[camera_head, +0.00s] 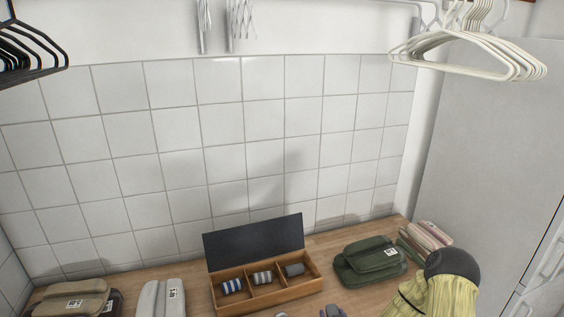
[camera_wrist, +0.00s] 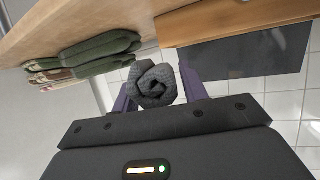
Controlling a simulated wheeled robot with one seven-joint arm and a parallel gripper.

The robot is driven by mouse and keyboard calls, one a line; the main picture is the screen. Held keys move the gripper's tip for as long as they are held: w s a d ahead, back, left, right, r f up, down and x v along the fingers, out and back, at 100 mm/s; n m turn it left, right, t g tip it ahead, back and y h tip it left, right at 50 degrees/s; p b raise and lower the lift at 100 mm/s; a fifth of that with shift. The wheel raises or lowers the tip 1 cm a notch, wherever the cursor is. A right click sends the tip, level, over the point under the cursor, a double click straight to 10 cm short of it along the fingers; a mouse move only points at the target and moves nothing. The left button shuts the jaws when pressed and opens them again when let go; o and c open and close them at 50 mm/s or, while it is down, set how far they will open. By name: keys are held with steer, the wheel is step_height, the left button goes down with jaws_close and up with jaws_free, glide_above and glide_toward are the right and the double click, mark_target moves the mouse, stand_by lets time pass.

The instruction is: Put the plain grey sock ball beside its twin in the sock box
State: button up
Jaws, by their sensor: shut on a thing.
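The sock box (camera_head: 270,299) is a wooden tray with three compartments and a raised dark lid (camera_head: 255,243). A blue-and-white striped sock ball (camera_head: 231,286) lies in its left compartment, a grey striped ball (camera_head: 263,278) in the middle, and a plain dark grey ball, the twin (camera_head: 294,270), in the right. My gripper (camera_wrist: 157,92) is shut on a plain grey sock ball (camera_wrist: 152,84), its rolled spiral showing between the fingers. The wrist view shows the box's wooden side (camera_wrist: 235,18) beyond it, apart from the ball. The held ball is not clear in the head view.
Green folded cloth (camera_head: 369,262) lies right of the box, with a pinkish stack (camera_head: 426,237) behind. Light grey (camera_head: 161,298) and tan (camera_head: 76,299) folded cloths lie left. A tiled wall stands behind; white hangers (camera_head: 470,55) hang upper right.

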steer(key=shift+s+d+r+m+p, duration=0.1)
steer(key=shift+s+m+p, duration=0.05)
steer(key=shift+s, duration=0.3)
steer(key=shift+s+d+r+m+p, duration=0.1)
steer(key=shift+s+m+p, duration=0.05)
steer(key=shift+s, duration=0.3)
steer(key=shift+f, duration=0.1)
steer(key=s+f, duration=0.4)
steer(key=f, duration=0.1)
steer(key=shift+s+f, duration=0.15)
steer(key=shift+f, duration=0.05)
